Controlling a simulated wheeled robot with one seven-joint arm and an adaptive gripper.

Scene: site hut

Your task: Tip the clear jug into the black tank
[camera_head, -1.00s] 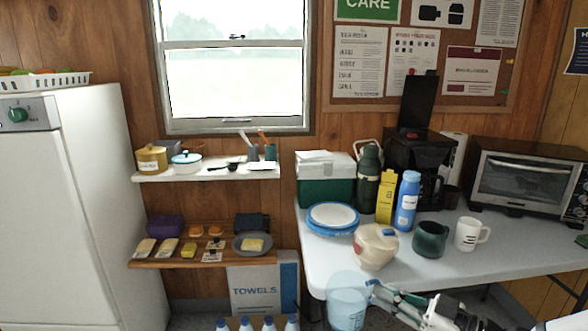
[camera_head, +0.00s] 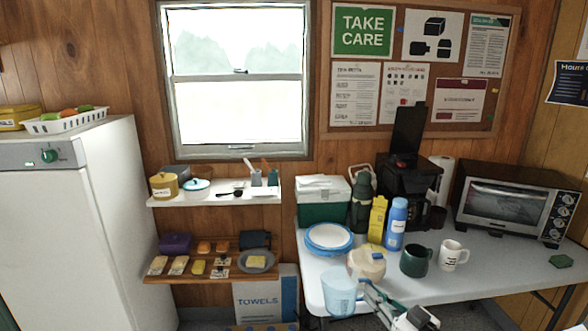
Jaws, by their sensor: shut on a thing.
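The clear jug (camera_head: 338,296), pale blue and see-through, is at the bottom centre, in front of the white table's near left part. It looks upright. My gripper (camera_head: 364,291) comes from the lower right and is shut on the jug at its right side; the fingertips are small in this view. The black tank (camera_head: 400,166) is part of the black coffee maker at the back of the table, with its tall lid (camera_head: 408,130) standing open. The jug is well in front of and below the tank. I cannot see into the tank or tell the jug's fill level.
On the white table (camera_head: 480,272), a cream pot (camera_head: 367,262), blue bottle (camera_head: 396,224), yellow carton (camera_head: 377,219), green flask (camera_head: 361,203) and blue-rimmed plates (camera_head: 329,238) stand between jug and tank. A green mug (camera_head: 416,261), white mug (camera_head: 453,254) and toaster oven (camera_head: 515,205) are to the right.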

